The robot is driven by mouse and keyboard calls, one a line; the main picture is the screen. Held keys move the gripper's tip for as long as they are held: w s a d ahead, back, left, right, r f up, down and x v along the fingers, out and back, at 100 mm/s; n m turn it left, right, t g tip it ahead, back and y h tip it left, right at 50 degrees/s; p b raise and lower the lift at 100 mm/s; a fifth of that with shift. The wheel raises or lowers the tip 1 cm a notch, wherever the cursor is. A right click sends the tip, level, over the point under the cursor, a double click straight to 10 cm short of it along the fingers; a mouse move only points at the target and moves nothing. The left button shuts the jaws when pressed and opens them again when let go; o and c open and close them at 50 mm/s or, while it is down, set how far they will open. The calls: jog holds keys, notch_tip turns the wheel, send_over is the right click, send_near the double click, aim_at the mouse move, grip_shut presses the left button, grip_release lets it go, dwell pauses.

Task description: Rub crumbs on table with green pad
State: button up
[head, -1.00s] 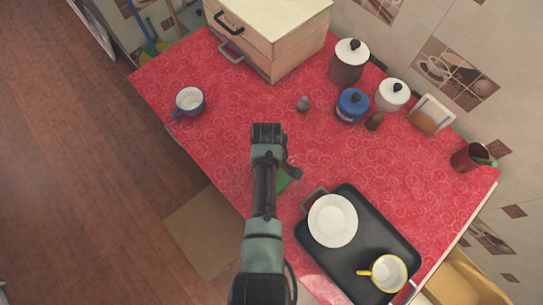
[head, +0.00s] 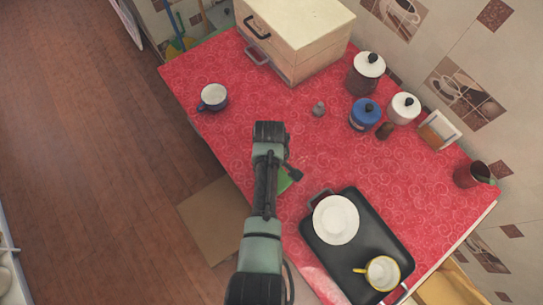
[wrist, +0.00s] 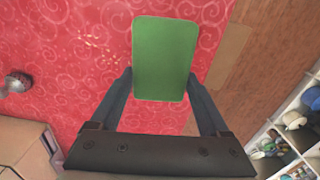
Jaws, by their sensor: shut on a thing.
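The green pad (wrist: 165,60) is held between the two fingers of my gripper (wrist: 160,82), which is shut on it. In the head view a corner of the pad (head: 285,180) shows beside my arm, over the near edge of the red patterned table (head: 390,185). The arm hides the rest of the pad and most of the gripper there. In the wrist view the pad is over the red cloth near its edge, with wooden floor at right. I cannot tell whether the pad touches the cloth.
A black tray (head: 323,250) with a white plate (head: 336,220) and yellow cup (head: 382,273) lies right of my arm. A blue mug (head: 212,97) sits at left. A wooden box (head: 310,45), several jars and a small grey shaker (head: 319,109) stand behind.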

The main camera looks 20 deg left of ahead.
jog(key=shift+r+p, duration=0.8)
jog(key=shift+r, duration=0.4)
